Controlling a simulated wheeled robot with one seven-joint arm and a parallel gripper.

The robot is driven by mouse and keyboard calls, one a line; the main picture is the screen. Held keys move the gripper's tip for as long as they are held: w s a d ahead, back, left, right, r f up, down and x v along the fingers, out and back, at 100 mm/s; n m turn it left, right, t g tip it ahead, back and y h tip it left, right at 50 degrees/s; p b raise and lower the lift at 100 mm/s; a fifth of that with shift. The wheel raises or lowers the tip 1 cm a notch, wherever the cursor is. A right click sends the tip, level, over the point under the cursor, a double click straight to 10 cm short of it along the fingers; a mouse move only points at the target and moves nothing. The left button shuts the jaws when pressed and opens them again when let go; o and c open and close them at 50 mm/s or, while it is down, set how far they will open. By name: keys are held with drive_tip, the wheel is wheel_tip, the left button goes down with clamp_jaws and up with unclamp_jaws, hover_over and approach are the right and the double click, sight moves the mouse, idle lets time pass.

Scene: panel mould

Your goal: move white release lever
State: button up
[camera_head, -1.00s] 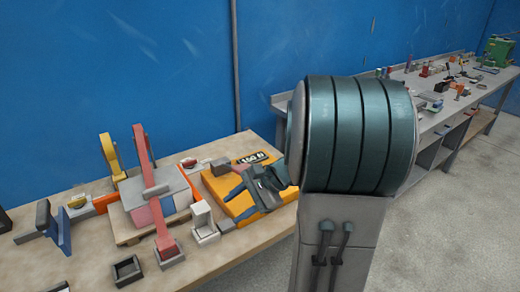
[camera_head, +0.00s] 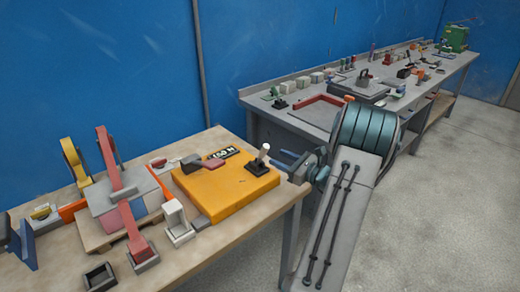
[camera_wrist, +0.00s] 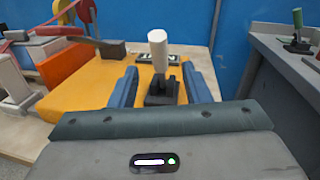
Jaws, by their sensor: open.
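The white release lever (camera_head: 264,151) stands nearly upright in a black base on the right part of the orange block (camera_head: 222,192). In the wrist view the lever (camera_wrist: 158,50) rises from its black base (camera_wrist: 161,92). My gripper (camera_head: 283,160) has blue fingers and is open, just to the right of the lever in the head view. In the wrist view my gripper (camera_wrist: 160,85) has one finger on each side of the lever's base, with gaps on both sides. I cannot tell whether the base lies between the fingertips or beyond them.
A white bracket (camera_head: 177,221) and a red arch (camera_head: 117,180) stand to the left. A grey bench (camera_head: 300,118) runs behind right.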

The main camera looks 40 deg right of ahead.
sight(262, 156)
drive_tip(key=p+x, duration=0.1)
drive_tip(key=x, duration=0.8)
drive_tip(key=shift+w, duration=0.15)
clamp_jaws()
